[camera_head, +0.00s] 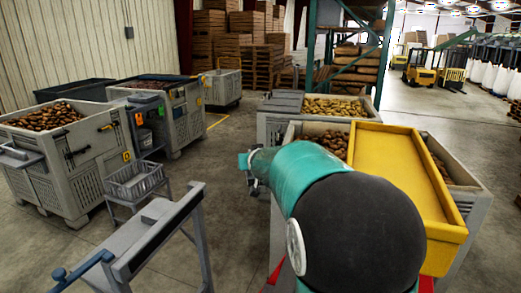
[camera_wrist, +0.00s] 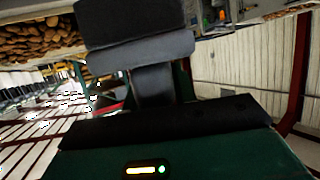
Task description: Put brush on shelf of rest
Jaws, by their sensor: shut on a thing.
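My gripper (camera_wrist: 142,50) fills the middle of the wrist view, with its dark grey finger parts reaching up from the green hand. It is shut on the brush, but little of the brush can be told apart from the dark finger parts. In the head view my teal arm reaches forward, and my gripper (camera_head: 256,180) is small and mostly hidden at its far end. A grey metal stand (camera_head: 150,235) in the left foreground looks like the rest. It is apart from my gripper, to its lower left. I cannot tell its shelf clearly.
A grey wire basket (camera_head: 134,182) sits on a low stand behind the rest. Grey potato bins (camera_head: 85,165) stand at left. A yellow tray (camera_head: 400,165) lies over a potato bin beside my arm. Concrete floor (camera_head: 225,215) is open between the rest and my arm.

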